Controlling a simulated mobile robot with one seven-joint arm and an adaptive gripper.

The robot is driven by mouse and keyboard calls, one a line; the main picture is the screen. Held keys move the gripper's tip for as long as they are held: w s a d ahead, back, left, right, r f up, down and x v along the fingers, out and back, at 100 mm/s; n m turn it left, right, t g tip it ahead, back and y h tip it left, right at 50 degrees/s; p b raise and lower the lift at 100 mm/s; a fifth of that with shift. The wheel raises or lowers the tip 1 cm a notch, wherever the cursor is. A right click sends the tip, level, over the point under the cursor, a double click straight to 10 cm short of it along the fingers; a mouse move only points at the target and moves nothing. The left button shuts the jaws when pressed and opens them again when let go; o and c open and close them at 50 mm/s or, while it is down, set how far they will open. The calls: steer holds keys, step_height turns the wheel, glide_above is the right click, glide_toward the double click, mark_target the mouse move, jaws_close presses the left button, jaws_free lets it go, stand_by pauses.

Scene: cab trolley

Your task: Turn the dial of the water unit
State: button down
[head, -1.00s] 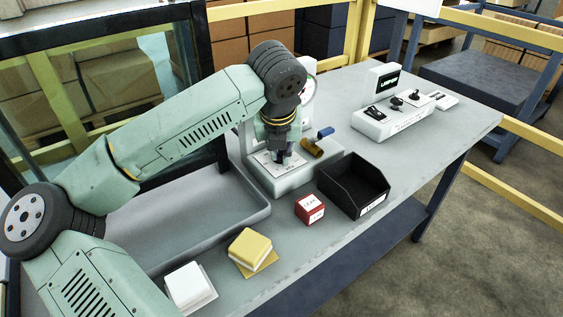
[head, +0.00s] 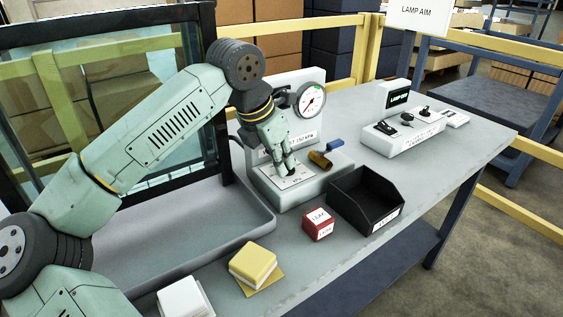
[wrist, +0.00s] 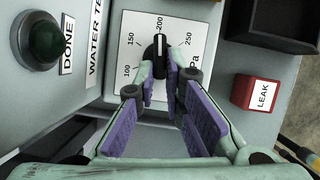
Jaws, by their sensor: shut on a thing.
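The water unit (head: 262,178) is a pale grey box on the bench, with a round gauge (head: 311,98) on its back panel. Its dial is a black knob (wrist: 160,44) with a white pointer line, on a white scale plate (wrist: 133,25) marked 100 to 250 kPa. The pointer stands near 200. My gripper (head: 289,172) reaches down to the plate from above. In the wrist view my gripper (wrist: 160,73) has its purple-padded fingers closed around the knob, which is partly hidden between the tips.
A brass fitting with a blue handle (head: 334,146) sits right beside the plate. A black bin (head: 365,200), a red LEAK block (head: 318,224) and a yellow block (head: 253,263) stand in front. A green DONE button (wrist: 42,38) is on the unit. A switch box (head: 402,138) stands farther right.

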stand_by(0.4)
steer(key=c, duration=1.7)
jaws_free()
steer(key=v, duration=1.2)
steer(key=shift+w+r, duration=0.1)
steer(key=shift+w, duration=0.05)
